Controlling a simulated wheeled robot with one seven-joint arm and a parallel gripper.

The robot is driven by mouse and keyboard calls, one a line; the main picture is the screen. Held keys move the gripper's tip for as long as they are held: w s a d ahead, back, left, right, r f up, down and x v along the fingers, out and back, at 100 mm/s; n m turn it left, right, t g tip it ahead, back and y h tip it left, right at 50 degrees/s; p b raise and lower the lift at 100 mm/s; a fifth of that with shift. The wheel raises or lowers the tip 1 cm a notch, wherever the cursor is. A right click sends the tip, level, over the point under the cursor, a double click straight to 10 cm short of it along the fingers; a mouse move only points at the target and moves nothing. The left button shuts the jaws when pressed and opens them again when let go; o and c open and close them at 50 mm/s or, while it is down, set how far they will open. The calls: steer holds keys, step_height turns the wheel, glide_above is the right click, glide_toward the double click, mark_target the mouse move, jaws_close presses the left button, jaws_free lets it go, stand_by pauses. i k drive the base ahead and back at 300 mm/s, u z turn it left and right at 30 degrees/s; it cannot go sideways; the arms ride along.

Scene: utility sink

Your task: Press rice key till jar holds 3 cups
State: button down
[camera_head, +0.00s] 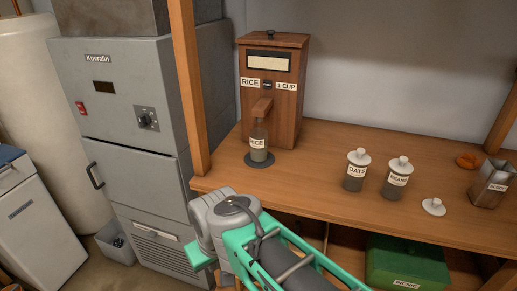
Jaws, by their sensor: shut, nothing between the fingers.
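The wooden rice dispenser (287,112) stands on the bench against the wall. A small dark key (267,85) sits on its front between the labels "RICE" and "1 CUP". A pale panel (268,63) is above the key. A clear jar labelled "RICE" (258,143) stands upright under the wooden spout (262,107), on a dark round pad (249,162). Its lower part looks greyish; I cannot tell how much rice is in it. My arm's grey joint and green links show at the bottom, in front of the bench. My gripper's fingers do not show.
Lidded jars labelled "OATS" (355,170) and "BEANS" (397,179), a loose white lid (433,207), a metal tin (491,184) and an orange object (468,161) stand to the right. A wooden post (188,80) rises left of the dispenser. Bench space between dispenser and oats is clear.

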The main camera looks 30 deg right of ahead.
mark_target(267, 84)
steer(key=u, duration=0.6)
steer(key=k, duration=0.65)
steer(key=u, duration=0.5)
steer(key=i, duration=1.25)
steer(key=z, duration=1.1)
steer(key=i, duration=0.55)
steer(key=z, duration=0.6)
